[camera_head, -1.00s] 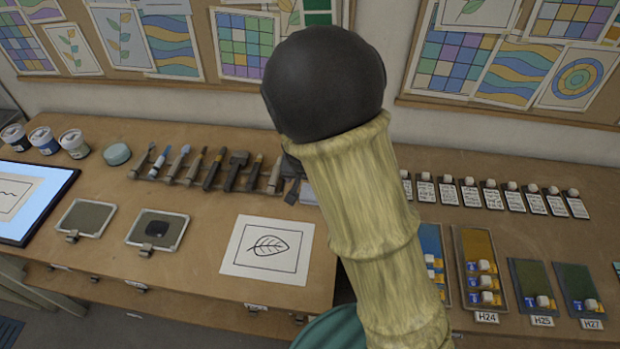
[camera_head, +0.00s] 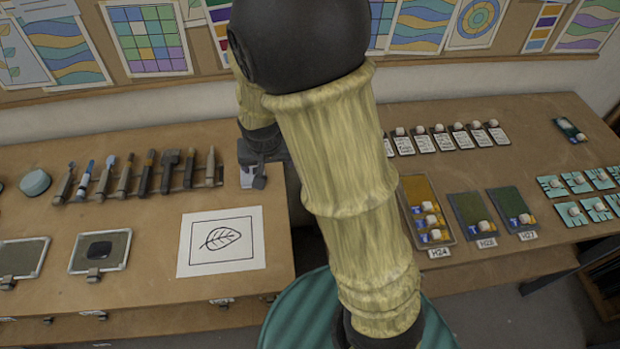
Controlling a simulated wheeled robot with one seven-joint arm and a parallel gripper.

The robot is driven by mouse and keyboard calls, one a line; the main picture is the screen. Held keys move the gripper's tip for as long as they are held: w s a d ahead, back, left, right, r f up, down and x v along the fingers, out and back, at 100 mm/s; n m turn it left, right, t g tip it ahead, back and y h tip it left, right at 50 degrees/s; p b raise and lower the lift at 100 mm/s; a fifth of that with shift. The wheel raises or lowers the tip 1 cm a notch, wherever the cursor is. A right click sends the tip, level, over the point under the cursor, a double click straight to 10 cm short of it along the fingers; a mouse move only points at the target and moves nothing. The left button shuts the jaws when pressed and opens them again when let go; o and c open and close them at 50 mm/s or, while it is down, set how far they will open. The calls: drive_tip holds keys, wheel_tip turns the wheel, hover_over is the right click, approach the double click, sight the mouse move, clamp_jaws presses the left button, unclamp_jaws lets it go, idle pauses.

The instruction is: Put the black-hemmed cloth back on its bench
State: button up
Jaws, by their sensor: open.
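I cannot make out a black-hemmed cloth for certain in the head view. My gripper (camera_head: 256,178) hangs at the right end of the left bench (camera_head: 150,225), beside the tool row. It is partly hidden behind my arm, and I see nothing held in it. The right bench (camera_head: 515,265) stands across a gap from the left one. My arm covers much of the middle, including part of the gap and the right bench's near left side.
A row of tools (camera_head: 143,175) lies along the left bench, with a leaf drawing (camera_head: 222,242) and framed dark plates (camera_head: 100,252) in front. The right bench holds label cards (camera_head: 444,138), sample boards (camera_head: 472,215) and teal pieces (camera_head: 580,184). A pinboard wall stands behind.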

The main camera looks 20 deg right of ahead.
drive_tip(key=s+d+r+n+g, duration=0.1)
drive_tip(key=s+d+r, duration=0.3)
drive_tip(key=s+d, duration=0.3)
drive_tip(key=s, duration=0.4)
drive_tip(key=shift+s+d+n, duration=0.3)
drive_tip(key=shift+s+n, duration=0.1)
drive_tip(key=shift+c, duration=0.3)
